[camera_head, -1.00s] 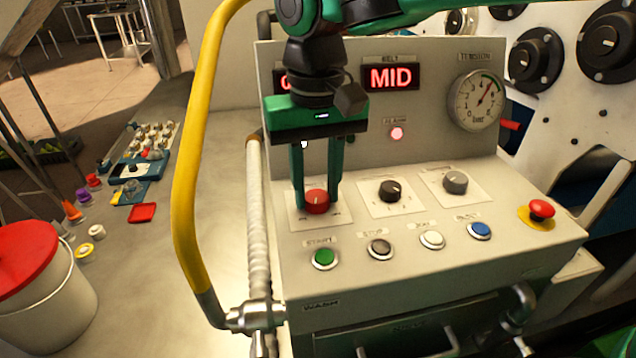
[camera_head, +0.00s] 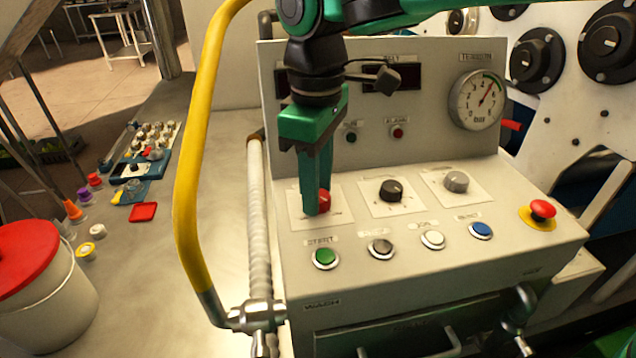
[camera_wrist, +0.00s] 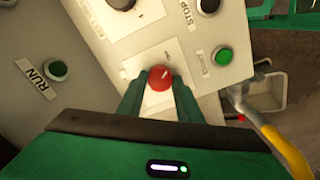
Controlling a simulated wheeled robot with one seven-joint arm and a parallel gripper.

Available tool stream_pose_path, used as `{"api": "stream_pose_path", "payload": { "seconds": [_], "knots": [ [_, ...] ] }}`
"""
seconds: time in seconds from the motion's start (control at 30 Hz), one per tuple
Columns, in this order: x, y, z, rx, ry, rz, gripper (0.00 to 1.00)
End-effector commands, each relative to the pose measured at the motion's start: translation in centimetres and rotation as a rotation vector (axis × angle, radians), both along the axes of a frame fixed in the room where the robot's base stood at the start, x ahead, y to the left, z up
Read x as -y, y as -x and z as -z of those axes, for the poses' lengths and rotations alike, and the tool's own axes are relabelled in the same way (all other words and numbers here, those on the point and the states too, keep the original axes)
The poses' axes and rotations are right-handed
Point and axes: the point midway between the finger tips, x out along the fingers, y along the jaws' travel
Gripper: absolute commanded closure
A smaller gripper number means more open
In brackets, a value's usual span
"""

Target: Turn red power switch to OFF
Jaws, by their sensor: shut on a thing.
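The red power switch (camera_head: 324,202) is a round knob on a white plate at the left of the control panel's sloped face. In the wrist view the red knob (camera_wrist: 160,77) sits between my two green fingertips, with its pale pointer mark showing. My gripper (camera_head: 317,207) reaches down from above and is shut on the knob. In the head view the front finger hides much of the knob. The plate's lettering is too small to read. The display windows (camera_head: 392,80) are dark, and the small red lamp (camera_head: 397,132) looks unlit.
A black knob (camera_head: 392,190) and a grey knob (camera_head: 456,181) stand to the right. Green (camera_head: 325,257), black, white and blue buttons line the front. A red emergency button (camera_head: 541,210) is at the right. A yellow rail (camera_head: 190,170) rises at the left.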

Motion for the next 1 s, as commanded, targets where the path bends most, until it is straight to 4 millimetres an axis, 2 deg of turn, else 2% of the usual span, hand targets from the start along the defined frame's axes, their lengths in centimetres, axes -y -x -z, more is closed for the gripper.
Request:
{"api": "stream_pose_path", "payload": {
  "seconds": [0.4, 0.93, 0.97, 1.0],
  "knots": [
    [0.30, -0.30, -0.05, 0.002, 0.001, -0.162, 0.90],
    [0.29, -0.41, -0.05, 0.002, 0.000, -0.182, 0.90],
    [0.29, -0.41, -0.05, 0.002, 0.000, -0.181, 0.63],
    [0.29, -0.41, -0.04, 0.002, 0.000, -0.181, 0.53]
  ]
}}
